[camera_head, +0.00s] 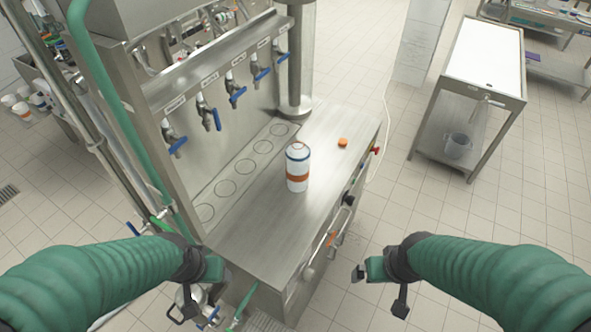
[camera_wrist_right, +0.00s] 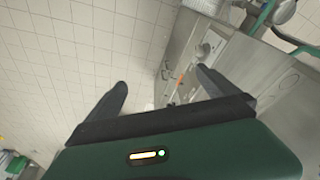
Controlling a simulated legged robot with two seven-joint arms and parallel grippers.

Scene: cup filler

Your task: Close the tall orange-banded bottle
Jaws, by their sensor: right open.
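The tall white bottle (camera_head: 297,168) with an orange band and a thin blue band stands upright on the steel counter (camera_head: 330,150). A small orange cap (camera_head: 342,142) lies on the counter to its right and a little behind. My left gripper (camera_head: 208,270) is at the counter's near left, apart from the bottle; its jaws are too unclear to read. My right gripper (camera_head: 378,272) is off the counter's right side, over the floor. In the right wrist view its two fingers (camera_wrist_right: 162,88) are spread with nothing between them.
Several taps with blue handles (camera_head: 237,95) line the machine at the left, above marked circles (camera_head: 225,188). Knobs and handles (camera_head: 348,200) stick out from the counter's right side. A steel side table (camera_head: 487,60) stands apart at the right. The counter around the bottle is clear.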

